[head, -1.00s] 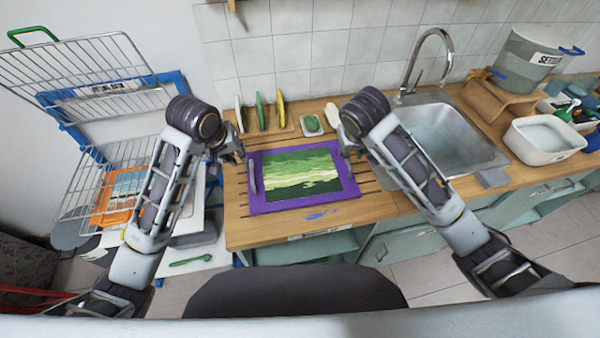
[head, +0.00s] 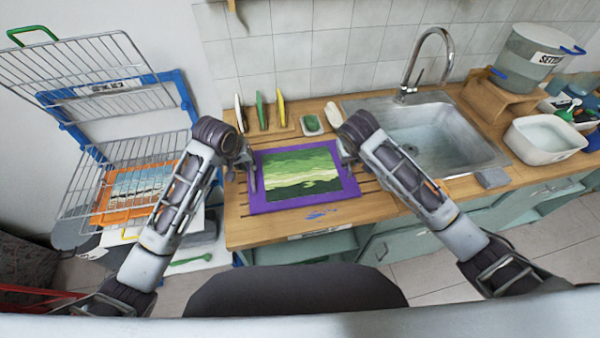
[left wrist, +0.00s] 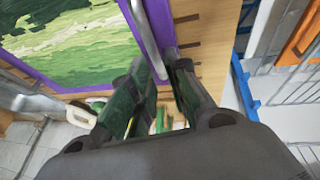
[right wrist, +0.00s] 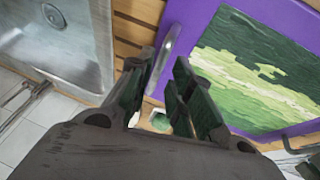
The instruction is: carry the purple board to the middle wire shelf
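The purple board (head: 325,203) lies flat on the wooden counter, with a green landscape print on it and a grey handle at each side edge. My left gripper (head: 246,168) is at the left handle; in the left wrist view this handle (left wrist: 143,35) runs towards the gap between the parted fingers. My right gripper (head: 346,158) is at the right edge; in the right wrist view the right handle (right wrist: 168,48) lies ahead of the open fingers. Neither is visibly closed on a handle. The wire shelf rack (head: 170,82) stands at the left, with a wire shelf (head: 150,148) at mid height.
An upper wire shelf (head: 75,65) tilts up above the mid one. An orange board (head: 125,216) shows through the mid shelf's wires. A sink (head: 445,135) and a white tub (head: 543,140) are at the right.

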